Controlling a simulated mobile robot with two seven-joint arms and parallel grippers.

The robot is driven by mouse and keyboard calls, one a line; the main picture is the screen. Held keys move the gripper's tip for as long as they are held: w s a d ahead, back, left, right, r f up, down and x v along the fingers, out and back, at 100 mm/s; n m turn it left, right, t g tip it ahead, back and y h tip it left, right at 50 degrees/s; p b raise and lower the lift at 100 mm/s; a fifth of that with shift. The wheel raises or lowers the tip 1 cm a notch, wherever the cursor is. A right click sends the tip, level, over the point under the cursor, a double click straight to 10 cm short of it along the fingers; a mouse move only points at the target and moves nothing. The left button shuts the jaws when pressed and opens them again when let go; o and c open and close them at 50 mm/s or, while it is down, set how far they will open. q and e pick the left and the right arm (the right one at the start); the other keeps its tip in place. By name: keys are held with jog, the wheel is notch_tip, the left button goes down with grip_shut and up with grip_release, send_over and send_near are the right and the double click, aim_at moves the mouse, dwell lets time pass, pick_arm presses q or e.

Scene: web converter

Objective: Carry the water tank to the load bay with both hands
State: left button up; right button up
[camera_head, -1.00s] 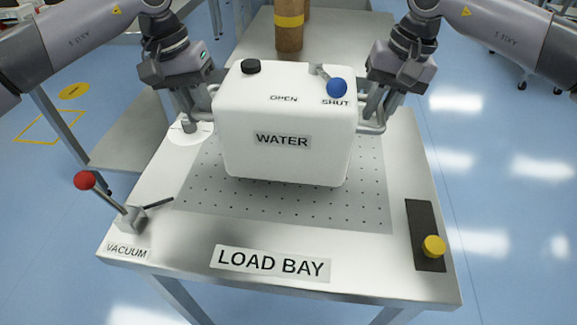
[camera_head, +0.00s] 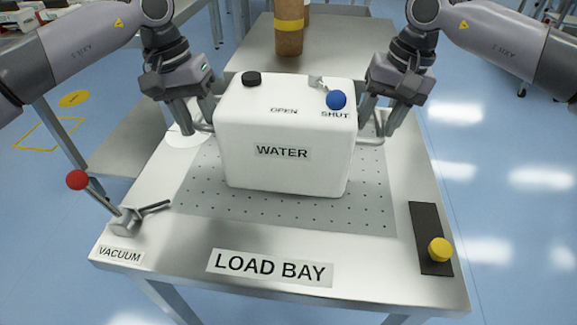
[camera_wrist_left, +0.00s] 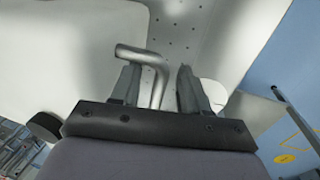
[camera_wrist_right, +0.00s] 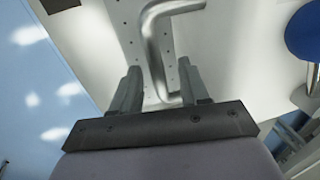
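The white water tank (camera_head: 284,175), with a "WATER" label, a black cap and a blue shut-off knob, stands upright on the perforated plate (camera_head: 325,208) of the load bay table. A bent metal handle sticks out from each side. My left gripper (camera_head: 195,124) is open at the left handle. In the left wrist view that handle (camera_wrist_left: 157,75) lies between the spread fingers with gaps. My right gripper (camera_head: 380,118) is open at the right handle. In the right wrist view that handle (camera_wrist_right: 155,60) also passes between the parted fingers.
The "LOAD BAY" label (camera_head: 270,267) is on the table's front. A red-knobbed vacuum lever (camera_head: 78,180) stands at front left, and a yellow knob (camera_head: 439,249) on a black strip at front right. A brown cylinder (camera_head: 289,30) stands on the table behind.

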jog(key=shift+r, duration=0.1)
pick_arm(q)
notch_tip(320, 180, up, 12)
jog(key=a, duration=0.2)
jog(key=shift+w+a, duration=0.15)
pick_arm(e)
notch_tip(320, 180, up, 12)
jog(key=d, duration=0.2)
jog(key=shift+s+d+f, duration=0.15)
jog(key=shift+f, duration=0.05)
pick_arm(q)
jog(key=shift+f, duration=0.1)
